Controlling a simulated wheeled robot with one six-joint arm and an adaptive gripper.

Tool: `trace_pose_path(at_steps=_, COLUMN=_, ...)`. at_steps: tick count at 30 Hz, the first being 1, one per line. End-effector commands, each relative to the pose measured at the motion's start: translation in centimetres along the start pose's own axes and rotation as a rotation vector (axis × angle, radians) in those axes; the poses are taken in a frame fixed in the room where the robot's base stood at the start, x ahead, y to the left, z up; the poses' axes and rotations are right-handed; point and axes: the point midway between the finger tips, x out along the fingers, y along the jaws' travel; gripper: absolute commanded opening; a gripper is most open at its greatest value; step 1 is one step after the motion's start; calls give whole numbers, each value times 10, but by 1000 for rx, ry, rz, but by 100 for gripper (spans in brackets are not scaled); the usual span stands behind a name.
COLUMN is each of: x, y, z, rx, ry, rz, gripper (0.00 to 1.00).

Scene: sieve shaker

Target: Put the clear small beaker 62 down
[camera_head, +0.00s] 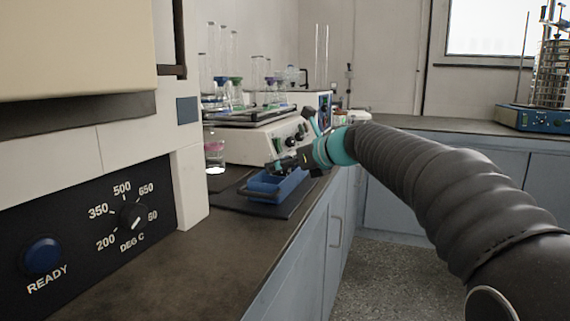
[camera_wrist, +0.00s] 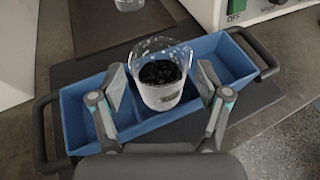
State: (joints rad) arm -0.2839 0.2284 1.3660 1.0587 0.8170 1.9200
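A clear small beaker (camera_wrist: 162,92) with dark granular contents shows in the wrist view between the fingers of my gripper (camera_wrist: 162,78). In the head view my gripper (camera_head: 292,162) is above the blue tray (camera_head: 264,193), and the beaker cannot be made out there.
The tray has dark handles and stands on a dark mat (camera_wrist: 255,112). Another clear vessel (camera_wrist: 128,4) stands beyond it. A white shaker device (camera_head: 252,143) with glassware is behind the tray. A furnace (camera_head: 95,215) stands at the left. The front counter (camera_head: 170,270) is clear.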

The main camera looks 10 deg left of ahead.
Motion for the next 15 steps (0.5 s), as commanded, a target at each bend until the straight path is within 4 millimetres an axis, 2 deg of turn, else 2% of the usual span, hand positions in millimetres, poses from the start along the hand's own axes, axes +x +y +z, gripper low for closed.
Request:
trace_pose_path(at_steps=8, x=-2, y=0, z=4, rx=-1, ry=-1, rz=0, gripper=76)
trace_pose_path(at_steps=11, x=-12, y=-1, z=4, rx=0, ry=0, rz=-1, gripper=76)
trace_pose_path(at_steps=15, x=-37, y=-1, z=4, rx=-1, ry=-1, rz=-3, gripper=76)
